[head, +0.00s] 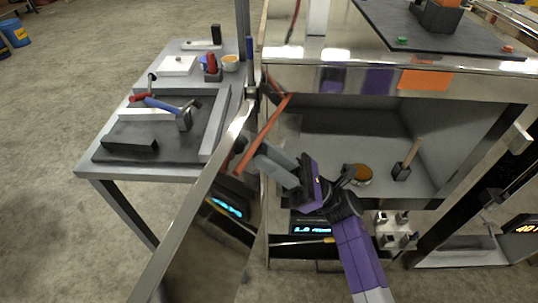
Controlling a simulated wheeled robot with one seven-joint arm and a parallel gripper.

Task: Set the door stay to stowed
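The door stay is an orange-red bar (265,131). It slants from near the upper hinge-side corner of the compartment down and left toward the open metal door (205,186). Its lower end lies close to the door's inner face; I cannot tell whether it is fastened there. My gripper (258,158) has its grey fingers pointing left, with the tips just right of the stay's lower part. I cannot tell whether they touch it or how far apart they are. Any stowage clip for the stay is not clearly visible.
The compartment (350,122) holds an orange-topped round tin (358,174) and a wooden-handled brush (408,160). A grey workbench (222,110) with hammers, blocks and small containers stands left of the door. A dark mat (455,35) lies on top. Open floor is at far left.

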